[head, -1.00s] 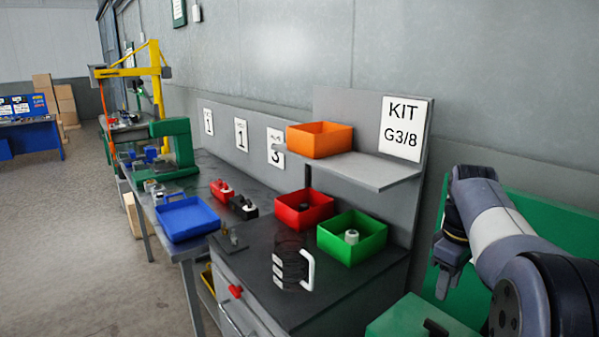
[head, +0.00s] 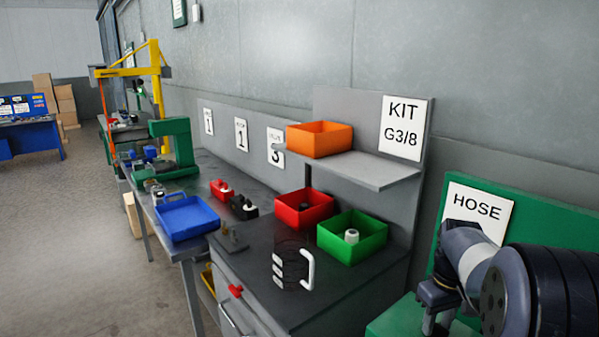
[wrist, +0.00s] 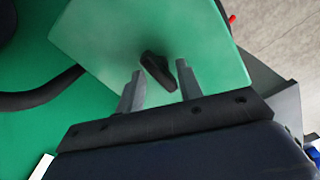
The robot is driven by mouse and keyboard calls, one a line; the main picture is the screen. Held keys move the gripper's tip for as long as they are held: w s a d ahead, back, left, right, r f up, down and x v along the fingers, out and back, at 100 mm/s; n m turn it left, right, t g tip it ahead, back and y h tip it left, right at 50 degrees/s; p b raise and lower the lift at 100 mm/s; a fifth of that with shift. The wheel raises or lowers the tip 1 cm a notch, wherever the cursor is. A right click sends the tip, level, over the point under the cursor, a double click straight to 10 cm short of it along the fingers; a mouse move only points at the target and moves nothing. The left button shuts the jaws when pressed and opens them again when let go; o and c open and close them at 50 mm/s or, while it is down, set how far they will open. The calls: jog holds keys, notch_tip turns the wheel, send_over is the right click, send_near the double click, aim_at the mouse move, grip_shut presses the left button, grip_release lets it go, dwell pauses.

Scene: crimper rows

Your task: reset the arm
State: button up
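My gripper (head: 437,322) is low at the right of the head view, in front of the green panel with the HOSE sign (head: 477,212) and over the green box top (head: 392,318). In the wrist view my gripper (wrist: 156,85) shows two grey fingers spread apart with nothing held between them. A black knob-like part (wrist: 157,70) on the green surface appears just beyond the fingertips; I cannot tell how far below them it is.
An orange bin (head: 320,139) stands on the shelf (head: 372,171). A blue tray (head: 187,219) is farther left.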

jog(key=m+b, duration=0.1)
jog(key=m, duration=0.4)
dwell(0.4)
